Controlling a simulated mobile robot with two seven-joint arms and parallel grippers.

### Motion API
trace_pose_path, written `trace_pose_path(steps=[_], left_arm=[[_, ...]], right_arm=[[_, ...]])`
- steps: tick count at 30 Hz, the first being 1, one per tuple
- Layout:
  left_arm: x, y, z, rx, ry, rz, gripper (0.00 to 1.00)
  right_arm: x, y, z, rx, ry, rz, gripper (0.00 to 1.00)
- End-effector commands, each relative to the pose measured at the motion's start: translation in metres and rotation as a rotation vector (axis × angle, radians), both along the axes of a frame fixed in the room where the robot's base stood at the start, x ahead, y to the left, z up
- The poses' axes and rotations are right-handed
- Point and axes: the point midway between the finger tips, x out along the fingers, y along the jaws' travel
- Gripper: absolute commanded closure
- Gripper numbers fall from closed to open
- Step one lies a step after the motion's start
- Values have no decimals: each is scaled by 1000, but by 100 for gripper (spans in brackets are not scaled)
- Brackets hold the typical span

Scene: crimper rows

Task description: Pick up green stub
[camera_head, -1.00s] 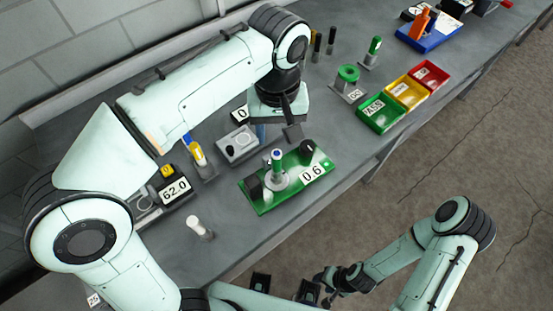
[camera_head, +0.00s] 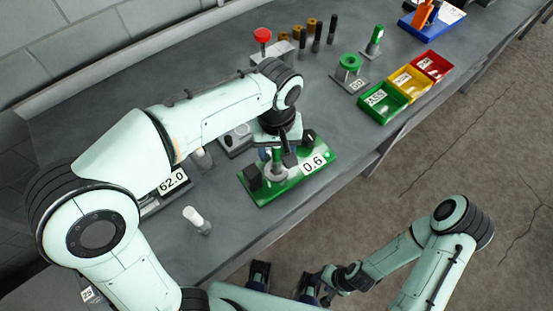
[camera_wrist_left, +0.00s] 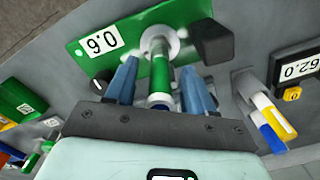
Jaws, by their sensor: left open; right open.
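The green stub (camera_wrist_left: 159,72) stands in a pale round holder on a green plate (camera_wrist_left: 85,50) labelled 0.6. In the left wrist view its end nearest the camera is pale with a dark blue centre. My left gripper (camera_wrist_left: 159,80) is open, with one blue finger on each side of the stub; I cannot tell whether either touches it. In the head view my left gripper (camera_head: 277,154) is over the green plate (camera_head: 262,196), and its wrist partly hides the stub. My right gripper (camera_head: 284,276) is open and empty, off the table's front edge.
A white-topped post (camera_head: 196,219) and a 62.0 display (camera_head: 172,181) are to the left. Green (camera_head: 382,105), yellow (camera_head: 411,82) and red (camera_head: 434,66) bins line the right edge. A red button (camera_head: 262,35) stands behind.

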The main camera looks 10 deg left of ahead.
Motion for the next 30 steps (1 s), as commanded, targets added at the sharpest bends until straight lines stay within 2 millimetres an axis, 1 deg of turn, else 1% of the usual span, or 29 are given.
trace_pose_path(steps=[3,4,5,6,8,9,17,20,23,30], left_arm=[[0,0,1,0,0,0,47],[0,0,1,0,0,0,53],[0,0,1,0,0,0,63],[0,0,1,0,0,0,76],[0,0,1,0,0,0,95],[0,0,1,0,0,0,100],[0,0,1,-1,0,0,100],[0,0,6,-2,-2,1,100],[1,0,19,-3,-4,1,100],[1,0,69,-3,-5,3,100]], right_arm=[[0,0,0,0,0,0,52],[0,0,0,0,0,0,52],[0,0,0,0,0,0,52],[0,0,0,0,0,0,52],[0,0,0,0,0,0,52],[0,0,0,0,0,0,52],[0,0,0,0,0,0,52],[1,0,2,0,-1,0,52],[2,0,5,0,-2,0,52],[7,0,16,0,-8,1,52]])
